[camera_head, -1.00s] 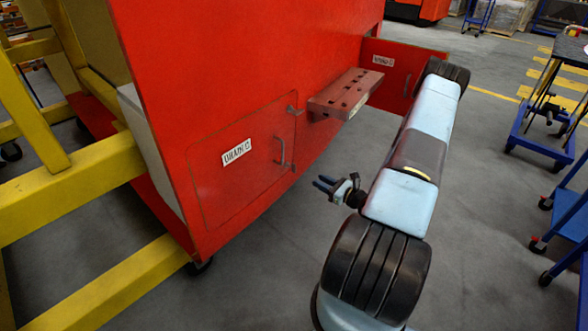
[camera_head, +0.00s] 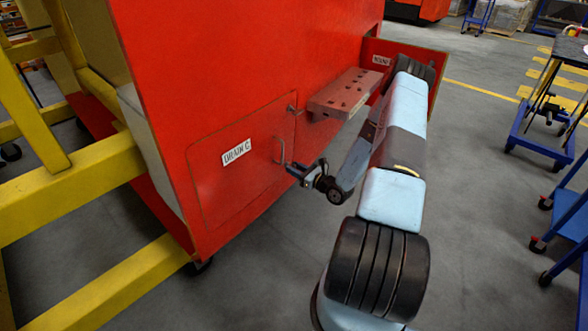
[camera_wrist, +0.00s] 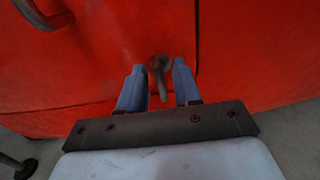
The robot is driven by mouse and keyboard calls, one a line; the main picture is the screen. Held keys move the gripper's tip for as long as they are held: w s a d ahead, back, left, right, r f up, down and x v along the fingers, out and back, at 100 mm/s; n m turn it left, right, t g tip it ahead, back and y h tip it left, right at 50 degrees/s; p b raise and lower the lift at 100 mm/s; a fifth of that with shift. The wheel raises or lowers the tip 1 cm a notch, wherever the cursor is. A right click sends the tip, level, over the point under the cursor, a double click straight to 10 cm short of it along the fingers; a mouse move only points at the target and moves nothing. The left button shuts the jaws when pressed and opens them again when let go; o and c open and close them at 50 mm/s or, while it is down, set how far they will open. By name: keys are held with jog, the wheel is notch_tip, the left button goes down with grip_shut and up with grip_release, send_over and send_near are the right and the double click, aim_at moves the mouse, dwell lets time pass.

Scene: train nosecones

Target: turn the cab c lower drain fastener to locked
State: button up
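The drain C panel (camera_head: 240,165) is a red hatch with a "DRAIN C" label on the red cab side, and it looks closed. The lower drain fastener (camera_wrist: 159,66) is a small grey latch near the panel's lower right edge in the wrist view. My gripper (camera_wrist: 158,75) is open, with its two blue fingers on either side of the fastener; I cannot tell whether they touch it. In the head view my gripper (camera_head: 298,171) is at the panel's lower right edge and hides the fastener. The upper drain fastener (camera_head: 292,109) shows at the panel's upper right.
The panel's grey handle (camera_head: 281,150) is just left of my gripper, and shows top left in the wrist view (camera_wrist: 45,14). An open red door (camera_head: 405,62) stands behind. Yellow frame beams (camera_head: 75,190) are at left.

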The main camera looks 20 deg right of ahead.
jog(key=shift+w+a, duration=0.15)
jog(key=shift+w, duration=0.2)
grip_shut()
